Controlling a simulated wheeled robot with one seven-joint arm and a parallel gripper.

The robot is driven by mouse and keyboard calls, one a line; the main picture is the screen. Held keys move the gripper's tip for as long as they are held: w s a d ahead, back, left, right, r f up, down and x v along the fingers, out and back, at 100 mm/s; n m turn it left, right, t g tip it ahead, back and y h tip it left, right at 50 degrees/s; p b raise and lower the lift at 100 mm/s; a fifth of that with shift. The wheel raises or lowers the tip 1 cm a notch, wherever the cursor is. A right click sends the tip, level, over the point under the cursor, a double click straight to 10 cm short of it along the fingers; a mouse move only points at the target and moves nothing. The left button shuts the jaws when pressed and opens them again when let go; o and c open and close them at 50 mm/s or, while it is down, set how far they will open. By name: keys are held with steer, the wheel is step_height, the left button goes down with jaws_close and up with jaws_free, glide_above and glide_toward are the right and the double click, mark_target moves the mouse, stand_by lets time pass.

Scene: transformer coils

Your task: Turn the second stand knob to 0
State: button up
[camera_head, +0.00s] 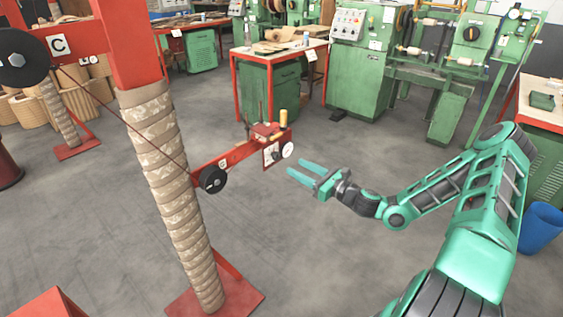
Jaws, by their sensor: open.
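A red stand arm (238,162) reaches out to the right beside a column wrapped in tan strips (160,180). At its end are a white plate (269,156) with dark markings and a small white round disc (288,150); either may be the knob, and I cannot tell which. Any numbers or pointer are too small to read. My gripper (295,167), teal with two parallel fingers, is open and empty. Its fingers point left, just right of and below the disc in the picture, apparently apart from it. I cannot tell which stand counts as the second.
A black wheel (213,180) sits on the red arm, with a cord running up to a larger black wheel (22,57). Another wrapped column (58,110) stands at the back left. Green machines (362,75) and a red-framed table (270,50) stand behind. The grey floor between is clear.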

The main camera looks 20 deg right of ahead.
mark_target(278, 158)
steer(key=x, duration=0.8)
steer(key=shift+w, duration=0.15)
steer(key=shift+c, duration=0.2)
steer(key=c, duration=1)
